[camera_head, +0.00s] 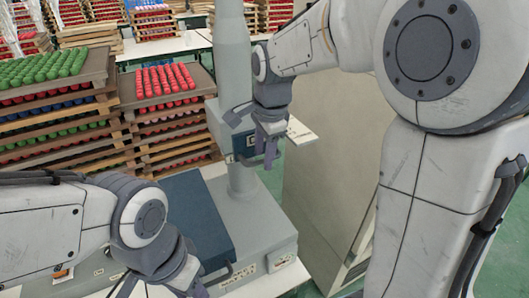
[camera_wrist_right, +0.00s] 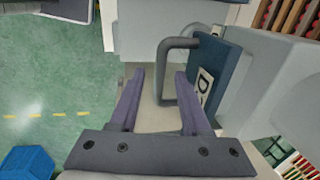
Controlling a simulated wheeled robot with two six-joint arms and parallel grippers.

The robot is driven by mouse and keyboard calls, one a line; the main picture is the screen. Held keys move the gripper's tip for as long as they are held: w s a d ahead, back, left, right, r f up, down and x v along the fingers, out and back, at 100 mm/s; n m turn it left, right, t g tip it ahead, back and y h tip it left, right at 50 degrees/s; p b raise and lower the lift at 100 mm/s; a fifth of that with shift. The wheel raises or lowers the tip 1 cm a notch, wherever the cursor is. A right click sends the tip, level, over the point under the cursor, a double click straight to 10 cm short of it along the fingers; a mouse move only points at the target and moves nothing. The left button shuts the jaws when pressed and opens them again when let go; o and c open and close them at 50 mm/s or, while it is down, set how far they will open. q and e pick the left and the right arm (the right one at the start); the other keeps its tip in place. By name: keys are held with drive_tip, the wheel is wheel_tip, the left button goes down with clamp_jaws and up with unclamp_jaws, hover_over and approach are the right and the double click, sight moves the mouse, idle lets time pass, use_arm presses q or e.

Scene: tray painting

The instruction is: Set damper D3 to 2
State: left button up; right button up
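In the right wrist view a blue damper plate (camera_wrist_right: 222,80) carries a white label (camera_wrist_right: 203,84) with a "D"; the rest of the label is hidden or unclear. A grey loop handle (camera_wrist_right: 164,62) sticks out from the plate. In the head view the plate (camera_head: 243,141) sits on the grey upright duct. My right gripper (camera_head: 268,150) is beside it. In the right wrist view the gripper (camera_wrist_right: 159,74) is open, with the handle between its purple fingers, nearer the right one. I cannot tell whether they touch. My left gripper (camera_head: 168,288) is low, cut off by the bottom edge.
The grey duct (camera_head: 232,70) rises from a grey machine base (camera_head: 255,233) with a blue panel (camera_head: 197,215). A pale cabinet (camera_head: 330,170) stands right of it. Stacked wooden trays of green pieces (camera_head: 45,66) and red pieces (camera_head: 166,80) stand at left. A blue box (camera_wrist_right: 27,163) is on the floor.

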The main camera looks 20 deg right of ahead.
drive_tip(key=shift+r, duration=0.1)
wheel_tip(320, 180, up, 10)
drive_tip(key=s+b, duration=0.1)
drive_tip(key=s, duration=0.1)
drive_tip(key=shift+d, duration=0.2)
drive_tip(key=s+a+f+n+g, duration=0.1)
drive_tip(key=s+a+f+n, duration=0.4)
drive_tip(key=s+f+n, duration=0.3)
drive_tip(key=s+a+f+n+g, duration=0.1)
drive_tip(key=s+a+f+n, duration=0.4)
drive_tip(key=s+f+n, duration=0.4)
drive_tip(key=s+n, duration=0.5)
drive_tip(key=n, duration=0.1)
drive_tip(key=shift+f+y, duration=0.3)
idle(0.4)
